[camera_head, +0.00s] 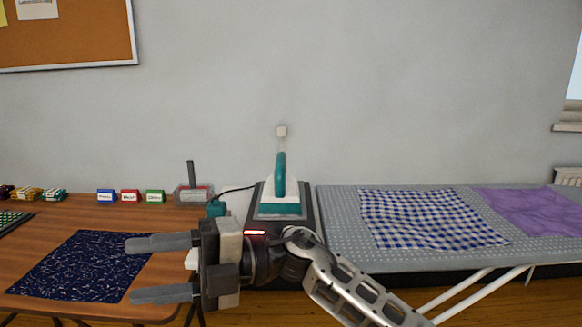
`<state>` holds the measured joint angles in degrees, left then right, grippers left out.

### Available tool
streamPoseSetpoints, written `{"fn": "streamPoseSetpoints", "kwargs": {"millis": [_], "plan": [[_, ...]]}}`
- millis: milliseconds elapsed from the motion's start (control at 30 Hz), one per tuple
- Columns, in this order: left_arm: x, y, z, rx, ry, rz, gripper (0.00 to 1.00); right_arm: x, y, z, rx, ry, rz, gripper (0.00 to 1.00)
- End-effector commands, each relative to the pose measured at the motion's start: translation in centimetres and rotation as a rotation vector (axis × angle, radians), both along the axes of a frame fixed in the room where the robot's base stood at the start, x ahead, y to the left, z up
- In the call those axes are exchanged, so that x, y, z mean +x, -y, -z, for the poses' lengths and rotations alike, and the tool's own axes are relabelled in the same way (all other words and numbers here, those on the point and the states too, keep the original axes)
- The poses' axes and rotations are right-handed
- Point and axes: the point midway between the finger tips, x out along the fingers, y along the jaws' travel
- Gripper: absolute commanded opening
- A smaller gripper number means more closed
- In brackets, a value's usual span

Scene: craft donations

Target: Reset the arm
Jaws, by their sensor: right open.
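My right gripper (163,268) is open and empty, pointing left. Its two grey fingers are spread one above the other, in front of the table's right edge and the dark blue patterned cloth. My right arm (355,292) comes in from the lower right. My left gripper is not in view.
The wooden table (180,225) carries the dark blue cloth (75,265), small blue, red and green boxes (130,196) and bundles (38,194). A teal iron (280,190) stands on a dark base. The ironing board (345,235) holds a checked cloth (425,218) and a purple cloth (530,208).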

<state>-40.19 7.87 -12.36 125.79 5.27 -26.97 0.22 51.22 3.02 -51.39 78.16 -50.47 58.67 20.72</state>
Motion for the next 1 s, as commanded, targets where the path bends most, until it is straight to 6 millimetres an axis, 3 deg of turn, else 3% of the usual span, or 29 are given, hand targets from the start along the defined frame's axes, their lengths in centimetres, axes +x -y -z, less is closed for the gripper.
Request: {"fn": "streamPoseSetpoints", "kwargs": {"millis": [133, 233, 367, 433, 567, 700, 800, 900, 1000], "plan": [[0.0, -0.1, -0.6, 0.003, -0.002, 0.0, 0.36, 2.3, 3.2, -0.3, 0.291, -0.361, 0.252, 0.54], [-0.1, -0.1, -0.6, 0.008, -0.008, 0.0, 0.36, 4.5, 6.9, 1.6, 0.423, -0.61, 0.451, 0.54], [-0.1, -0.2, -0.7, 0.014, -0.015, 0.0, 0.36, 6.3, 12.8, 6.9, 0.515, -0.938, 0.729, 0.54], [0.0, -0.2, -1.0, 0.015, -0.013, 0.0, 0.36, 6.2, 16.1, 10.7, 0.529, -1.116, 0.88, 0.54], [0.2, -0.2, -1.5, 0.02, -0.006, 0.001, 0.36, 3.4, 22.0, 18.3, 0.489, -1.426, 1.139, 0.54], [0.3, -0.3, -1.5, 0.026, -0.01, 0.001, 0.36, -1.9, 26.6, 24.7, 0.387, -1.7, 1.348, 0.54], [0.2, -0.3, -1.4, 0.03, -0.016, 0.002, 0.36, -5.5, 28.6, 27.4, 0.308, -1.837, 1.443, 0.54], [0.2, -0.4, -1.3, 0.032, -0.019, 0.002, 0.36, -8.1, 29.8, 29.0, 0.249, -1.923, 1.498, 0.54], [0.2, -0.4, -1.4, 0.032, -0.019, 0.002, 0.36, -9.3, 30.3, 29.6, 0.22, -1.962, 1.522, 0.54]]}}
